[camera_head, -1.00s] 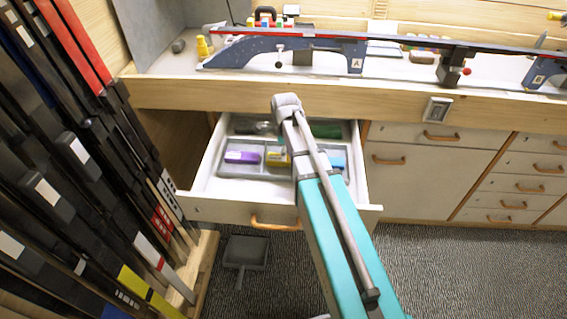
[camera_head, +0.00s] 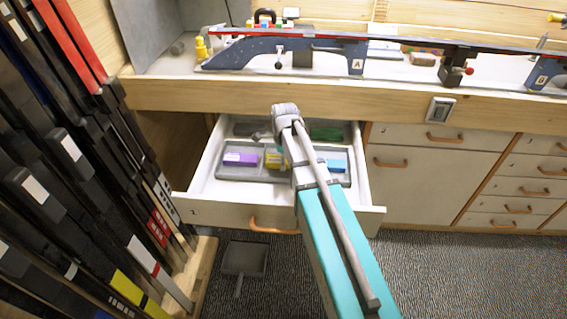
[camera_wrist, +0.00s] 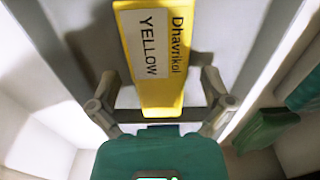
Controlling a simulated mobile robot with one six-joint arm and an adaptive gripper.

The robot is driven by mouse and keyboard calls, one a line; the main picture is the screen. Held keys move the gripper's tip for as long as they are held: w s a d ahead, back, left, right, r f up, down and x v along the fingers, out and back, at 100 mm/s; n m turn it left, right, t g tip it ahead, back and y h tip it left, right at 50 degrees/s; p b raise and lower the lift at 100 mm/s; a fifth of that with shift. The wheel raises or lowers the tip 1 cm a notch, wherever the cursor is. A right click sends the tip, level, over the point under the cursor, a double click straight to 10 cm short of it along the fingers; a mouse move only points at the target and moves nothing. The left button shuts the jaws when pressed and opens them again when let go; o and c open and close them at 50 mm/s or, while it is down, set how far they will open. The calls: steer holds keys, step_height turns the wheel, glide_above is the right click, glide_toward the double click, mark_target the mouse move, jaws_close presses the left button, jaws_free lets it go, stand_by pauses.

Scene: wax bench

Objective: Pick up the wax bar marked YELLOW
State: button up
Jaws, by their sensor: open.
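The yellow wax bar (camera_wrist: 156,85) lies in the grey tray (camera_head: 228,176) inside the open drawer. In the wrist view its label reads YELLOW, with Dhavrikol printed beside it. In the head view the yellow bar (camera_head: 272,161) is partly hidden by my arm, between a purple bar (camera_head: 240,158) and a blue bar (camera_head: 336,165). My gripper (camera_wrist: 160,100) is open and empty. Its two fingers stand on either side of the near end of the yellow bar, with gaps visible. The head view hides the gripper behind my arm.
The open drawer's front wall (camera_head: 225,214) and sides enclose the tray. A green item (camera_head: 326,132) lies behind the tray; green pieces (camera_wrist: 268,130) also show in the wrist view. The bench (camera_head: 160,92) overhangs the drawer's back. Skis (camera_head: 75,160) stand at left.

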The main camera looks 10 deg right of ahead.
steer(key=c, duration=1.3)
steer(key=shift+o, duration=0.2)
steer(key=shift+r, duration=0.2)
step_height(320, 180, up, 2)
steer(key=shift+r+p, duration=0.1)
steer(key=shift+p, duration=1.15)
steer(key=s+a+r+p, duration=0.1)
steer(key=s+r+p, duration=0.9)
steer(key=s, duration=0.4)
steer(key=shift+a+r, duration=0.2)
steer(key=shift+a, duration=0.15)
